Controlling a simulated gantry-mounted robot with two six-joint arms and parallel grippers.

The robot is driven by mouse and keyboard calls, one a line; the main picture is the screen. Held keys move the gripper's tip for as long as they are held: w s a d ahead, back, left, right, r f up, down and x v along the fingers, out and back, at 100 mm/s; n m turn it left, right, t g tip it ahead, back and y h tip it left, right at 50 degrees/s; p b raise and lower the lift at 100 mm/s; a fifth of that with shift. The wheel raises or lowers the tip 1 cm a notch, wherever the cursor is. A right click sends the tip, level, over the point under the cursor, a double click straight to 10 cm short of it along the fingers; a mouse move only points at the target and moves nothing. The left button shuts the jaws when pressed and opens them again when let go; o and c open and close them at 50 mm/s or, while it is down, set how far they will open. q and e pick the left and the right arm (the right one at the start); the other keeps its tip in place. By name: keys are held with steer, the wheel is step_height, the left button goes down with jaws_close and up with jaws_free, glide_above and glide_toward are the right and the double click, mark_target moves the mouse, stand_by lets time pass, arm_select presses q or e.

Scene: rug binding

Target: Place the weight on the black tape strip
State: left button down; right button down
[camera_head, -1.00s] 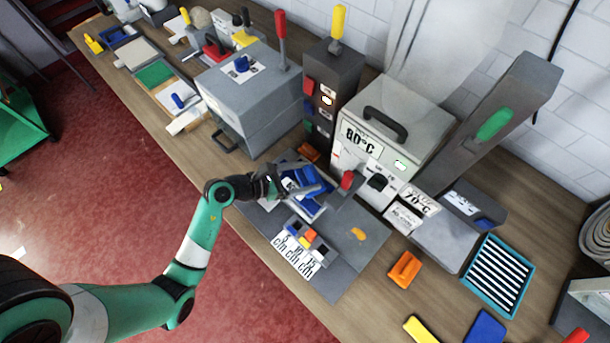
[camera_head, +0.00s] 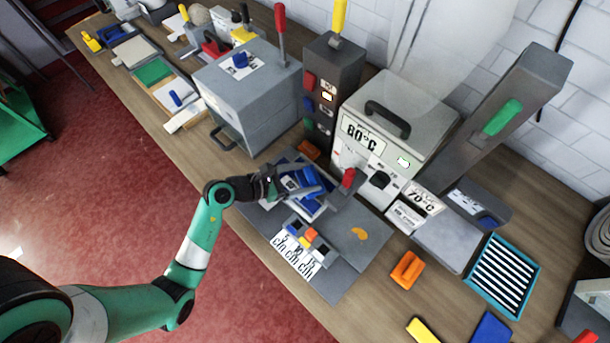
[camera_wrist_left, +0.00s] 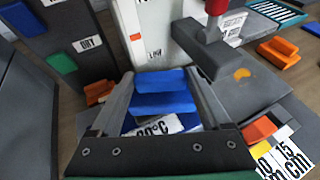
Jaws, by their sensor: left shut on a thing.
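My left gripper (camera_head: 302,190) is shut on a blue stepped handle (camera_head: 290,183), low over the grey plate in front of the 80°C machine. In the left wrist view the blue handle (camera_wrist_left: 162,102) sits between my two grey fingers (camera_wrist_left: 165,105), with a white label ending in "0°C" below it. I cannot tell whether this piece is the weight. Dark strips (camera_head: 501,272) lie in a teal-rimmed tray at the right; I cannot tell whether one is the black tape strip. My fingers hide part of the handle's base. My right gripper is not in view.
The 80°C machine (camera_head: 397,130) and a tall dark switch post (camera_head: 331,85) stand behind the gripper. A red-knobbed lever (camera_head: 347,179) is close to its right. A cm-marked card (camera_head: 296,255) lies in front; an orange block (camera_head: 407,269) is further right.

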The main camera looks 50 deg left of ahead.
arm_select(q)
steer(key=shift+f, duration=0.2)
jaws_free()
steer(key=shift+w, duration=0.1)
steer(key=shift+f, duration=0.15)
steer(key=shift+s+a+r, duration=0.2)
steer(key=shift+s+r, duration=0.1)
steer(key=shift+s, duration=0.2)
steer(key=p+v, duration=0.1)
steer(key=v, duration=0.9)
steer(key=shift+s+p, duration=0.3)
steer(key=shift+p, duration=0.05)
steer(key=shift+a+r, duration=0.1)
